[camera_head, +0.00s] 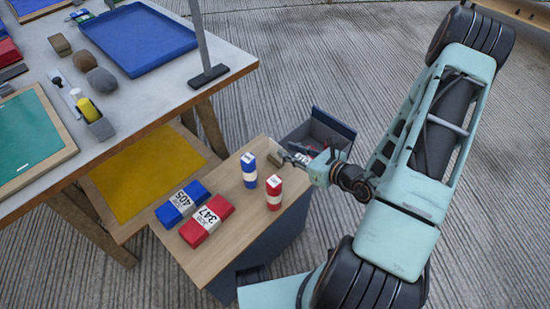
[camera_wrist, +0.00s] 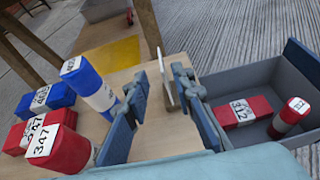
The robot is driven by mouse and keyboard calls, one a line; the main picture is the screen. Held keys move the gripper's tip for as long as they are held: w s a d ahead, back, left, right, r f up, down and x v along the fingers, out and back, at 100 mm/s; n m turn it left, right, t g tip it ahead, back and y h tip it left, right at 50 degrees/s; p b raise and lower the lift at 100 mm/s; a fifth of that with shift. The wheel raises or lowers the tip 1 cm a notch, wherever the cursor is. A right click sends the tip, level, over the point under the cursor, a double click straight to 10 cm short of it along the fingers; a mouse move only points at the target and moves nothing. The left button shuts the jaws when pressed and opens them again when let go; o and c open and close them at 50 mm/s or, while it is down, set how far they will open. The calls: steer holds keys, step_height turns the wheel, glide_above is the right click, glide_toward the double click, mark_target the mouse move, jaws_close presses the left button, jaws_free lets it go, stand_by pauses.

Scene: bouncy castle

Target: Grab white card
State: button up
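A thin pale card (camera_wrist: 165,82) stands upright, nearly edge-on, between the fingertips in the wrist view. It looks closer to the right-hand finger; whether it touches that finger is hard to tell. In the head view a small beige-white piece (camera_head: 275,159) shows at the fingertips, probably the same card. My gripper (camera_wrist: 158,92) is open, with a clear gap between its blue-grey fingers over the wooden cabinet top (camera_head: 212,258). In the head view my gripper (camera_head: 293,158) is at the top's right edge, beside the open drawer.
A blue bottle (camera_head: 249,172) and red bottle (camera_head: 273,192) stand close by. Blue (camera_head: 183,203) and red (camera_head: 207,222) labelled packs lie further left. The open drawer (camera_wrist: 245,82) holds a red pack (camera_wrist: 243,112) and red bottle (camera_wrist: 289,118). A cluttered table (camera_head: 135,100) stands behind.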

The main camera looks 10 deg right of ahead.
mark_target(279, 147)
steer(key=b+x, duration=0.1)
steer(key=x, duration=0.5)
steer(key=shift+d+b, duration=0.15)
steer(key=shift+b, duration=0.25)
steer(key=shift+s, duration=0.1)
jaws_close()
